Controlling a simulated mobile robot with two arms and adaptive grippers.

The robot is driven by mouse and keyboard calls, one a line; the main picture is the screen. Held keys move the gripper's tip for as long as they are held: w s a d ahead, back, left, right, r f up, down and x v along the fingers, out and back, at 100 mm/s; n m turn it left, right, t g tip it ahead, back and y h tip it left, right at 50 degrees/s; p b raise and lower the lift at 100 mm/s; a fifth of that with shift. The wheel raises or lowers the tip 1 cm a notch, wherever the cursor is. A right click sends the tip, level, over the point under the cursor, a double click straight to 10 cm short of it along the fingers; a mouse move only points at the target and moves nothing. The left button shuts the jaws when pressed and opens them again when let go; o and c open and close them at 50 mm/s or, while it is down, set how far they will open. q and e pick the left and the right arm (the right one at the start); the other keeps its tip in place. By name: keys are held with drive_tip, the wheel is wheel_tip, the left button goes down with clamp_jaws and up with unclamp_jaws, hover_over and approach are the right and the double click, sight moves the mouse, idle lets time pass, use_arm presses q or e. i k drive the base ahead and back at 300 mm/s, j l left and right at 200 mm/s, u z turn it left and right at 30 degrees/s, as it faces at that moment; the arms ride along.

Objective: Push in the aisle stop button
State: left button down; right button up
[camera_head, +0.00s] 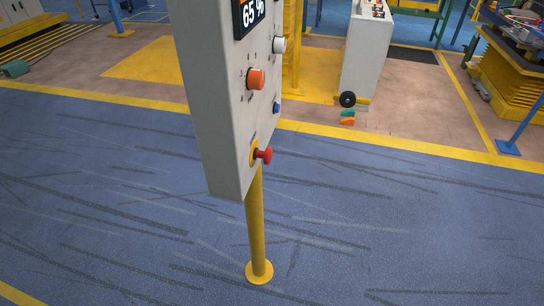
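A red mushroom-shaped button (265,155) with a yellow collar sticks out near the bottom of a grey control box (217,110). The box stands on a yellow post (255,225) with a round foot on the blue floor. The button stands clear of the panel on a short stem. The box face is seen at a steep angle, and its top is cut off by the picture edge. Neither my left nor my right gripper is in view.
The box also carries an orange knob (256,79), a white knob (279,45), a small blue button (276,108) and a display (250,15). Behind stand a grey pedestal (366,55) and a yellow-based machine (510,75). The blue floor (130,200) around the post is clear.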

sight(267, 155)
drive_tip(key=l+u, duration=0.15)
drive_tip(key=u, duration=0.25)
drive_tip(key=i+l+u, duration=0.1)
drive_tip(key=u, duration=0.3)
drive_tip(key=l+u, duration=0.25)
drive_tip(key=u, duration=0.15)
drive_tip(key=l+u, duration=0.15)
drive_tip(key=l, duration=0.35)
drive_tip(key=k+l+u, duration=0.15)
drive_tip(key=l, duration=0.3)
drive_tip(key=l+u, duration=0.15)
drive_tip(key=l, duration=0.35)
drive_tip(key=k+l+u, duration=0.15)
drive_tip(key=l, duration=0.3)
drive_tip(key=k+l+u, duration=0.15)
drive_tip(key=l, duration=0.3)
drive_tip(key=k+l, duration=0.1)
drive_tip(key=l, duration=0.55)
drive_tip(key=k+l, duration=0.15)
drive_tip(key=l, duration=0.15)
